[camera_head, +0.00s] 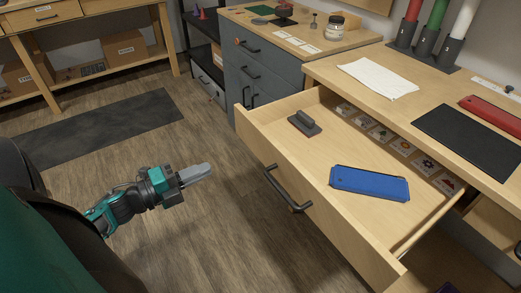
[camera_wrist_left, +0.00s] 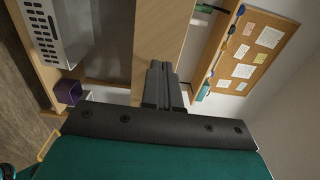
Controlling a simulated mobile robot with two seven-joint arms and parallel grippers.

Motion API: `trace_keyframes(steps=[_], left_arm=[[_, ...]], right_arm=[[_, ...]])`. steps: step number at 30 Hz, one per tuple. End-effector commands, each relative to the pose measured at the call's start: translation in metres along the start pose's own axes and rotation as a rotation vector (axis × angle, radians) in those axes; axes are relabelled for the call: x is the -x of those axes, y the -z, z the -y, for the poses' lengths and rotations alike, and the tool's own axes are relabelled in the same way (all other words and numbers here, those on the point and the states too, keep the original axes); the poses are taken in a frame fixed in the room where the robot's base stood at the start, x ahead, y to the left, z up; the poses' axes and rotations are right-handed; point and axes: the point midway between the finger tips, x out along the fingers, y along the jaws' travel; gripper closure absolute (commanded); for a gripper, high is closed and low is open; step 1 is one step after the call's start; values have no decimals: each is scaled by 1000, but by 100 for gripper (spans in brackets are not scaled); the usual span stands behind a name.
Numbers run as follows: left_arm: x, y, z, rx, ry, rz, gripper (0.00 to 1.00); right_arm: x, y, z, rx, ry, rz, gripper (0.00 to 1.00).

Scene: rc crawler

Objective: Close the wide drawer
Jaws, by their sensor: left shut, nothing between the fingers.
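The wide drawer (camera_head: 335,235) is pulled out from under the wooden workbench, its front panel well clear of the bench. Its black bar handle (camera_head: 287,190) is on the front face. In the drawer lie a blue flat case (camera_head: 369,183), a small dark block with a handle (camera_head: 304,123) and a row of picture tiles along the back. My left gripper (camera_head: 208,168) is shut and empty, above the floor to the left of the handle and apart from it. Its fingers (camera_wrist_left: 160,85) also show in the left wrist view. My right gripper is in neither view.
A grey drawer cabinet (camera_head: 262,75) stands beyond the drawer, with a jar (camera_head: 334,27) on top. The bench top holds white paper (camera_head: 378,77), a black mat (camera_head: 470,135) and a red case (camera_head: 492,116). The floor before the drawer is clear.

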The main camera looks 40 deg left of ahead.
Motion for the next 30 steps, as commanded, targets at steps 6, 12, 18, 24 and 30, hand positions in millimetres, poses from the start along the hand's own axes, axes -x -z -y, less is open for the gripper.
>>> trace_keyframes(steps=[6, 12, 18, 24, 30], left_arm=[[-35, 0, 1, 0, 5, -1, 100], [-79, -1, 1, 0, 5, 1, 100], [-115, 0, 1, 2, 2, 2, 100], [-133, 0, 0, 4, 1, 3, 100], [-137, 0, 0, 4, 0, 2, 100]], right_arm=[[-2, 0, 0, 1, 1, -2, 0], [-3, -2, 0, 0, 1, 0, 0], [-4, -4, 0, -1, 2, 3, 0], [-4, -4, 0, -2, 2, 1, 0], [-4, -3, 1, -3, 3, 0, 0]])
